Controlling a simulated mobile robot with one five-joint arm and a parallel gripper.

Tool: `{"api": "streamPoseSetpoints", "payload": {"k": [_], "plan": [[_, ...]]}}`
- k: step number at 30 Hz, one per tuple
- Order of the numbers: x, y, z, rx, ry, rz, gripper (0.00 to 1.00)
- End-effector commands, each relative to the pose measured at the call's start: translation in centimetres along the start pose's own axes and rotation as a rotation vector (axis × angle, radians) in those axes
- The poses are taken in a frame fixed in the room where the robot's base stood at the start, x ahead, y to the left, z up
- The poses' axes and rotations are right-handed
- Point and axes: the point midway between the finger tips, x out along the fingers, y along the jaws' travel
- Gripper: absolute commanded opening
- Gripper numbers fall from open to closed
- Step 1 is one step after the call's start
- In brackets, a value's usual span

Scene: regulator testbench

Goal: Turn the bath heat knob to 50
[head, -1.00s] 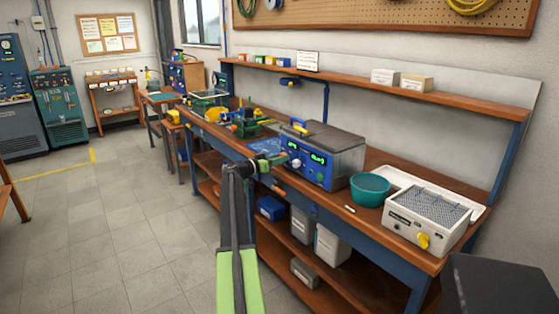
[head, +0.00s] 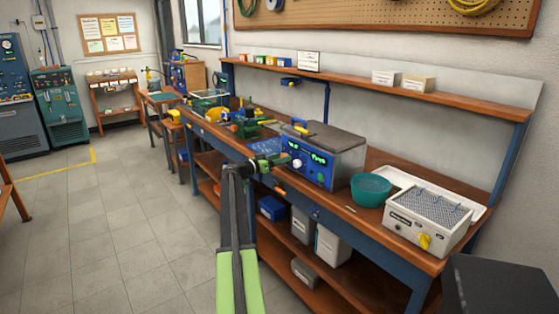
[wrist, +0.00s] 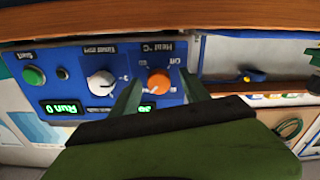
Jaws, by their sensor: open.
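The bath (head: 338,160) is a box with a blue front panel and dark lid on the bench. In the wrist view, upside down, its panel (wrist: 85,62) shows an orange heat knob (wrist: 158,82) marked "Heat °C", with "Off" printed near it. The knob's exact setting is too small to read. My gripper (wrist: 161,78) is open, its two green fingers on either side of the orange knob in the picture; contact cannot be told. In the head view my gripper (head: 277,161) is at the panel's left, and the heat knob cannot be made out.
A second display is partly hidden by my gripper. A teal bowl (head: 370,189) and white unit (head: 425,222) stand right of the bath.

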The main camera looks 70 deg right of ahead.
Motion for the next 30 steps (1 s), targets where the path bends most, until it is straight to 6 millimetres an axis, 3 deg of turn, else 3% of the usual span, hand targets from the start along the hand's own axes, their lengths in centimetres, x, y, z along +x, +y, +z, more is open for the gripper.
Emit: {"api": "streamPoseSetpoints", "payload": {"k": [5, 18, 24, 30], "plan": [[-2.7, 0.1, 0.0, 0.0, 0.0, -0.002, 0.54], [-14.6, -0.1, 0.0, 0.0, 0.001, -0.003, 0.54], [-17.1, -0.1, 0.0, 0.0, 0.001, -0.002, 0.54], [-17.4, -0.2, 0.0, 0.0, 0.0, -0.001, 0.54]]}}
